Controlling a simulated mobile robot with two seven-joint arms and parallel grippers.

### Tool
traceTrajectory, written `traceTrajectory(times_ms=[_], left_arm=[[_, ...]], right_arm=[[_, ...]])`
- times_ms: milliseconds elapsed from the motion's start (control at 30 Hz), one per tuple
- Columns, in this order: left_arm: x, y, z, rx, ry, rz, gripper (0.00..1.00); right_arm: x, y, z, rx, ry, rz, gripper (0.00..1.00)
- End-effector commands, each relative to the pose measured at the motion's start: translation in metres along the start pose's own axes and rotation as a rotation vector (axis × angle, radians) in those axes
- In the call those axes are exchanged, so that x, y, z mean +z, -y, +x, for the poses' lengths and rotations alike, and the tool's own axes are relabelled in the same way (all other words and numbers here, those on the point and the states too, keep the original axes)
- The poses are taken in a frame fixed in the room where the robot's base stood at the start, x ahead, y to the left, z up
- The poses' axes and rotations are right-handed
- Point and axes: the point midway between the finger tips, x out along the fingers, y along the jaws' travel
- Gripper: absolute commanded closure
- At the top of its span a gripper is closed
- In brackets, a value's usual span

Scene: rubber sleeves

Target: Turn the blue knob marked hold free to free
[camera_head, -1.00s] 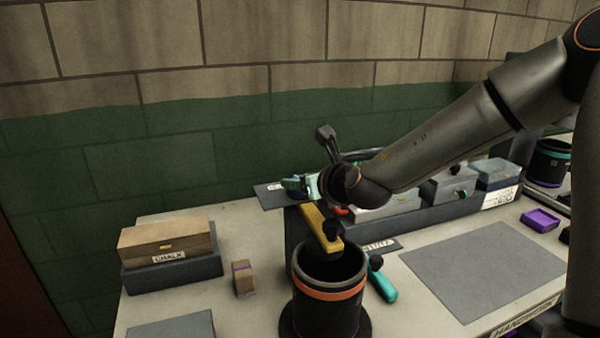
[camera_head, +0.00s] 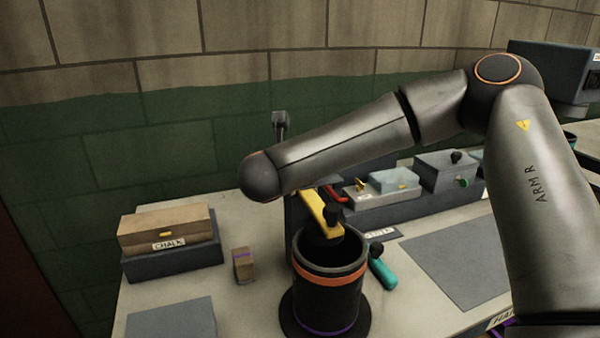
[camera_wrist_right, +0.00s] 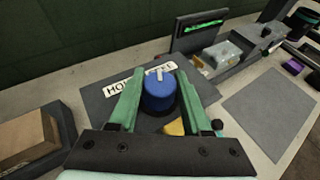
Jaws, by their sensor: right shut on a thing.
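The blue knob (camera_wrist_right: 160,95) stands on a dark grey plate (camera_wrist_right: 98,98) in the right wrist view. A white pointer mark shows on the knob's top, towards the label. The white label (camera_wrist_right: 114,80) beyond it is partly covered by my fingers, so only part of its lettering reads. My right gripper (camera_wrist_right: 158,88) has its green fingers on both sides of the knob and is shut on it. In the head view my right arm hides the knob and the gripper. My left gripper is in neither view.
A chalk box (camera_head: 166,230) is at left, beside a small brown block (camera_head: 243,265). Grey boxes (camera_head: 445,170) line the back right. A grey mat (camera_head: 460,262) lies bare.

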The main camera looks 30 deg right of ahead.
Motion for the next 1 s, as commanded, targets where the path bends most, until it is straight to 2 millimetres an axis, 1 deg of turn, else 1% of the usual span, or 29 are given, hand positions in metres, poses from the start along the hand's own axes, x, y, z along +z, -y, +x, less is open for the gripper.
traceTrajectory(times_ms=[200,667,700,933,967,1000], left_arm=[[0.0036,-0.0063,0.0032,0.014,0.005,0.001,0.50],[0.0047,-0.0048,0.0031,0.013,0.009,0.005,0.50],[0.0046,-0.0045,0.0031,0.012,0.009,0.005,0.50],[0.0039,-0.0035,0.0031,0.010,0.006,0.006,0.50],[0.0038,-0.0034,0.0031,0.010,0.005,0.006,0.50],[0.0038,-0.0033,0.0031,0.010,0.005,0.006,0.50]], right_arm=[[0.0000,-0.0002,0.0005,-0.052,0.002,0.023,1.00],[0.0020,0.0002,0.0004,-0.065,0.005,0.029,1.00],[0.0021,0.0002,0.0004,-0.065,0.005,0.029,0.51],[0.0016,0.0001,0.0004,-0.064,0.004,0.029,0.25],[0.0015,0.0001,0.0003,-0.064,0.004,0.029,0.22],[0.0014,0.0001,0.0003,-0.064,0.004,0.028,0.22]])
